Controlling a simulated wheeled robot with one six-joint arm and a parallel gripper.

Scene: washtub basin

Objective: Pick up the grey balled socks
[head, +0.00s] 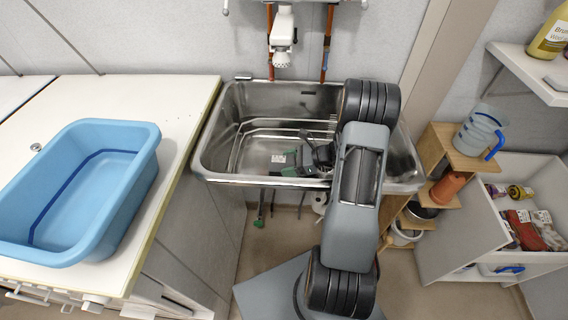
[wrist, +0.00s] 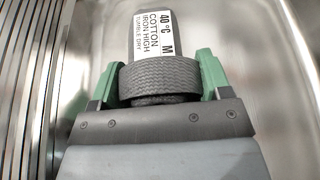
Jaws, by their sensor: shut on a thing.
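The grey balled socks (wrist: 160,77) show in the wrist view as a dark grey ribbed band with a grey part beyond it. A white label on them reads 40°C, cotton, iron high, tumble dry, M. My gripper (wrist: 158,70) has its green fingers on both sides of the socks and is shut on them. In the head view my gripper (head: 291,163) is inside the steel basin (head: 233,112), near its front wall. The socks are mostly hidden there; a white label shows beside the fingers. I cannot tell whether the socks touch the basin floor.
Ribbed metal (wrist: 28,90) runs along the left of the wrist view. A tap (head: 283,40) hangs over the basin's back. A blue tub (head: 75,190) stands on the left counter. Wooden shelves with a jug (head: 481,130) and an open drawer with items are at right.

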